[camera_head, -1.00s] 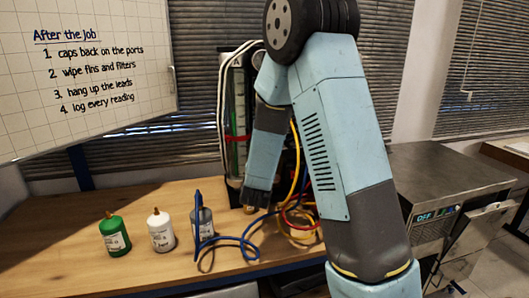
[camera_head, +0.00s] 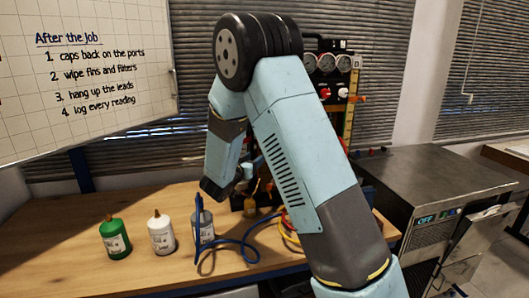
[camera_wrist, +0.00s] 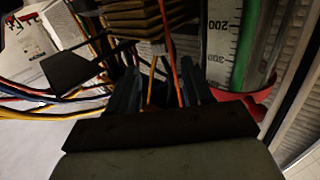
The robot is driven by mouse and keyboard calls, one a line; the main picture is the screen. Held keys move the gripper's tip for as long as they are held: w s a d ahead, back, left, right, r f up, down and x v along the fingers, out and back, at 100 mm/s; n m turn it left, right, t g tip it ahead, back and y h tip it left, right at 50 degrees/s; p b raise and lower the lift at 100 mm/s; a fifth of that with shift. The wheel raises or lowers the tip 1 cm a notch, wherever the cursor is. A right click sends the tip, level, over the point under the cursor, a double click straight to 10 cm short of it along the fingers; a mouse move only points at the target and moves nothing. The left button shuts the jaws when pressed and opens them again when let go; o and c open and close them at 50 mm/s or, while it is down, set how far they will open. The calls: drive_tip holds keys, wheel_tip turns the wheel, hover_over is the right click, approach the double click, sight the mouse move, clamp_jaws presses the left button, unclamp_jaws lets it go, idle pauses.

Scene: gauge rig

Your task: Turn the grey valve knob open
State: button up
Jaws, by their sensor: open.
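A gauge panel (camera_head: 327,78) stands behind my arm in the head view, its left part hidden by the arm. It carries dials, a red knob (camera_head: 325,93) and a pale knob (camera_head: 343,92) beside it. The pale knob may be the grey valve knob, but it is too small to be sure. My gripper (camera_wrist: 160,88) is open in the wrist view, its dark fingers apart, with thin orange and yellow leads showing beyond them. I see no knob between the fingers. In the head view the gripper is small and low, left of the panel.
A scale (camera_wrist: 224,35), green tube (camera_wrist: 249,45), red band (camera_wrist: 245,100) and finned block (camera_wrist: 145,18) are close in the wrist view.

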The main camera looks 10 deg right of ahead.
drive_tip(key=x, duration=0.9)
drive_tip(key=shift+c, duration=0.4)
drive_tip(key=c, duration=0.8)
drive_tip(key=shift+n+t+y, duration=0.4)
drive_tip(key=n+t+y, duration=0.1)
drive_tip(key=y, duration=0.1)
drive_tip(key=n+t+y, duration=0.1)
drive_tip(key=n+y, duration=0.1)
drive_tip(key=shift+s+t, duration=0.1)
drive_tip(key=shift+t, duration=0.2)
drive_tip(key=shift+n+t+y, duration=0.6)
drive_tip(key=shift+n+y, duration=1)
drive_tip(key=shift+y, duration=0.8)
drive_tip(key=shift+n+y, duration=0.3)
drive_tip(key=shift+y, duration=0.2)
